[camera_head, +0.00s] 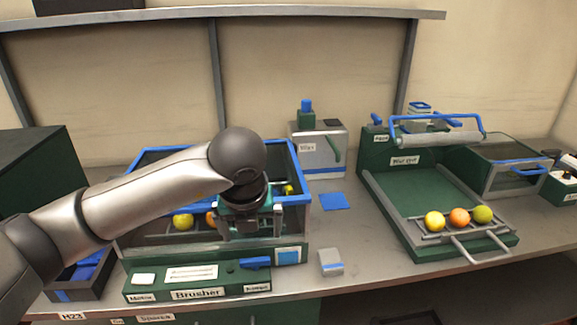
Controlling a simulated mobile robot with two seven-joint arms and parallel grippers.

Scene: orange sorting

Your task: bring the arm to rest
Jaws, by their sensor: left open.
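My left arm comes in from the left, and its left gripper (250,226) points down in front of the blue-rimmed brusher bin (298,165). The gripper is open, with no fruit visible between its fingers. It covers part of the bin. In the bin I see a yellow fruit (183,221), an orange fruit (211,218) partly hidden by the gripper, and a small piece of a yellow-green fruit (288,189). My right gripper is not in view.
A metal container (318,150) stands behind. A blue square (334,201) and a small grey block (330,262) lie between the machines.

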